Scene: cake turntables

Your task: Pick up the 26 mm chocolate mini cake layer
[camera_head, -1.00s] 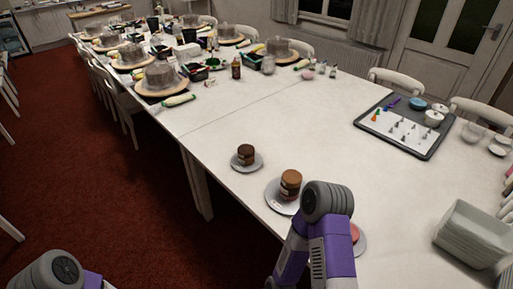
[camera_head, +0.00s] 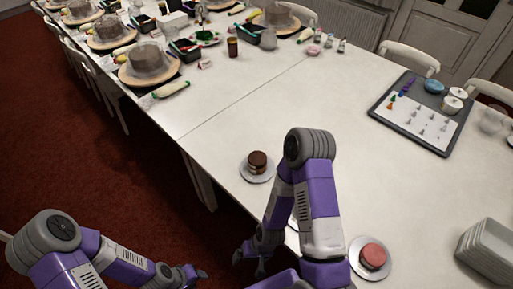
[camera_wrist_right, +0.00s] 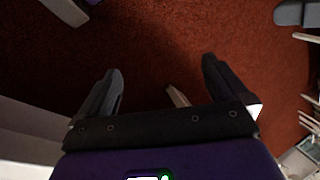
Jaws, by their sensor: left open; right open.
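A small round cake piece (camera_head: 257,160) with a dark brown top and a paler band sits on a white plate (camera_head: 246,175) near the table's left edge. I cannot read a 26 mm size on it. A middle plate is mostly hidden behind my right arm, and nothing on it can be made out. My right gripper (camera_head: 250,262) is open and empty beside the table edge, nearer than the brown cake and not touching it. In the right wrist view its open fingers (camera_wrist_right: 162,65) have red carpet beyond. My left gripper (camera_head: 197,273) is open and empty over the floor.
A pink round layer (camera_head: 373,255) sits on a plate to the right of my right arm. A grey tray (camera_head: 382,112) with piping tips stands at the right; stacked pale containers (camera_head: 490,250) stand nearer. The table's middle (camera_head: 300,105) is clear. Cake turntables line the far end.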

